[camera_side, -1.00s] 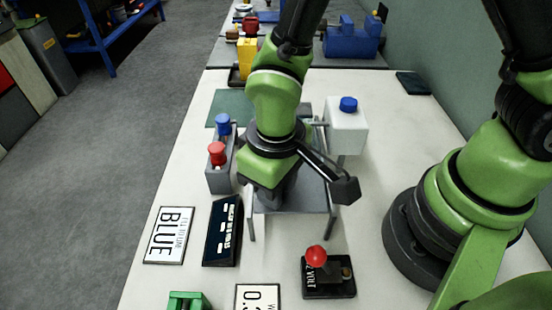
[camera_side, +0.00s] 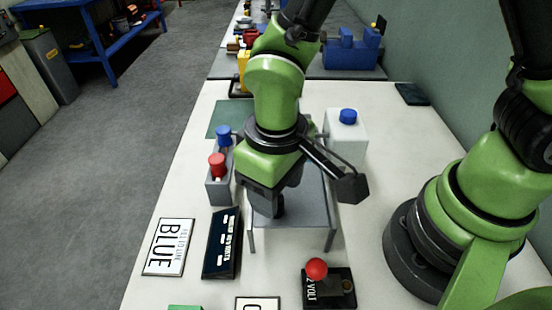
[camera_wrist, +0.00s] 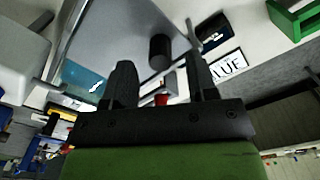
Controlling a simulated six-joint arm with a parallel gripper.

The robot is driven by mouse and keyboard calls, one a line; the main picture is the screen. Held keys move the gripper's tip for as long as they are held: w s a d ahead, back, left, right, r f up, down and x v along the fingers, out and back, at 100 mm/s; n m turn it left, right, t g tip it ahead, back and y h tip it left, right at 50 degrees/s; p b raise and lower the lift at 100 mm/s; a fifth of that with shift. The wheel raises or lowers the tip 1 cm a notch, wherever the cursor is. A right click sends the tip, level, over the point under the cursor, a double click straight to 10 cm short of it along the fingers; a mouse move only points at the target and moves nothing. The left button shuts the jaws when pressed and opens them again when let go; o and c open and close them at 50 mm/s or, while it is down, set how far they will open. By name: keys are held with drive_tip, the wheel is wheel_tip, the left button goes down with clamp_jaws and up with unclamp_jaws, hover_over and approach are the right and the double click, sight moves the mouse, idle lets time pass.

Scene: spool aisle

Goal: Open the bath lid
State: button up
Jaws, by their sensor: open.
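The bath lid (camera_wrist: 125,25) is a flat grey plate with an upright black cylindrical knob (camera_wrist: 160,50). In the side view the grey plate (camera_side: 312,205) lies flat on thin legs under my gripper, which hides much of it. My gripper (camera_wrist: 160,82) is open and empty in the wrist view. The knob stands beyond the fingertips, lined up with the gap between them, and I see no contact. In the side view my gripper (camera_side: 268,205) is tilted over the lid's left part, its fingers hard to tell from the knob.
A white box with a blue knob (camera_side: 346,130) stands behind right. A grey block with blue and red knobs (camera_side: 218,185) stands left. A BLUE sign (camera_side: 168,247), a dark panel (camera_side: 222,244) and a red-knobbed switch box (camera_side: 330,288) lie in front. The bench is clear at right.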

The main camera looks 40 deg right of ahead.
wheel_tip(320, 180, up, 7)
drive_tip(key=shift+r, duration=0.1)
idle(0.3)
drive_tip(key=s+d+r+m+t+y, duration=0.2)
drive_tip(key=s+d+r+m+t, duration=0.4)
drive_tip(key=d+r, duration=0.6)
drive_tip(key=shift+s+d+r+t, duration=0.4)
drive_tip(key=shift+s+d+t, duration=0.2)
drive_tip(key=shift+d, duration=0.15)
